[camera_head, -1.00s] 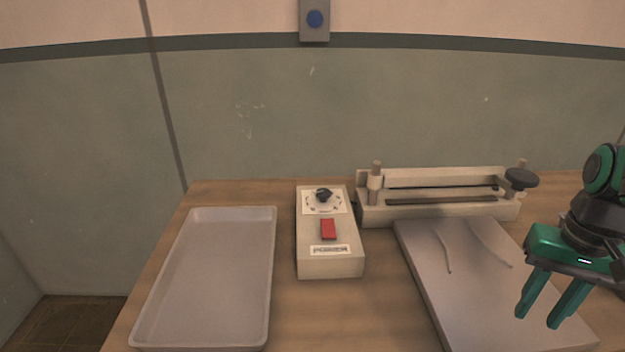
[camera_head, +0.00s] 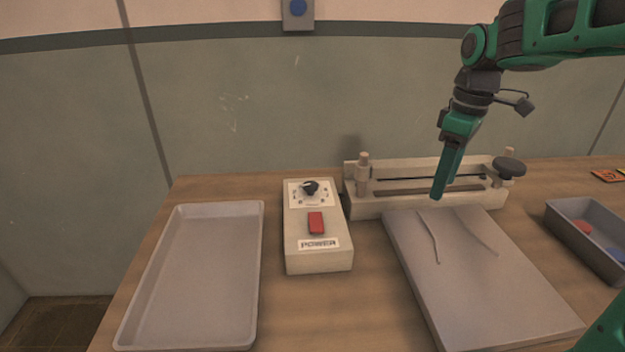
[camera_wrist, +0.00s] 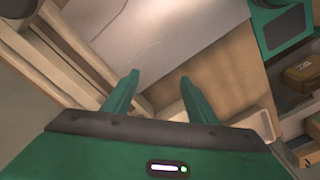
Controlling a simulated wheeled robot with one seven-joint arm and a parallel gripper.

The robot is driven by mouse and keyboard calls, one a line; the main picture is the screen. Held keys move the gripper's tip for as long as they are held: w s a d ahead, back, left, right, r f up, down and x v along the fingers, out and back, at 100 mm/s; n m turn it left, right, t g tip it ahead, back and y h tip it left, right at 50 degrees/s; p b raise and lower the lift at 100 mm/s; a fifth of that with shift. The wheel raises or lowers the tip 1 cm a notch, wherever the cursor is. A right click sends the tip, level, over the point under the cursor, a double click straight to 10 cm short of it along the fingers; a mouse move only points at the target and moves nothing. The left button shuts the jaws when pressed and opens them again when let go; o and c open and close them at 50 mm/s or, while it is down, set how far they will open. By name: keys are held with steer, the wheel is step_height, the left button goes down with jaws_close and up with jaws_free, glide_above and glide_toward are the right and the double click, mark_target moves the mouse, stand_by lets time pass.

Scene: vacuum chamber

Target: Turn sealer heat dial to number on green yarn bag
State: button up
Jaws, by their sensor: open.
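The heat dial (camera_head: 311,187) is a black knob on a white scale plate. It sits at the far end of the cream control box (camera_head: 318,262), which also has a red switch (camera_head: 316,223) and a "POWER" label. The sealer bar unit (camera_head: 375,205) stands right of the box. My gripper (camera_head: 437,196) is open and empty, pointing down in front of the sealer bar, right of the dial and apart from it. In the wrist view its two green fingers (camera_wrist: 160,92) are spread with nothing between them. I see no green yarn bag, and the scale numbers are too small to read.
An empty grey tray (camera_head: 190,280) lies left of the box. A grey board (camera_head: 470,285) with two thin strands lies right of it. A dark bin (camera_head: 575,240) with red and blue pieces stands at the far right. A blue button (camera_head: 298,8) is on the wall.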

steer(key=w+a+r+n, duration=0.2)
steer(key=w+a+n, duration=0.8)
steer(key=w+a, duration=0.2)
steer(key=n, duration=1)
glide_above(311, 184)
step_height(311, 184, down, 2)
steer(key=shift+h, duration=0.3)
step_height(311, 184, down, 10)
steer(key=shift+f, duration=0.2)
steer(key=shift+c, duration=0.4)
steer(key=c, duration=1)
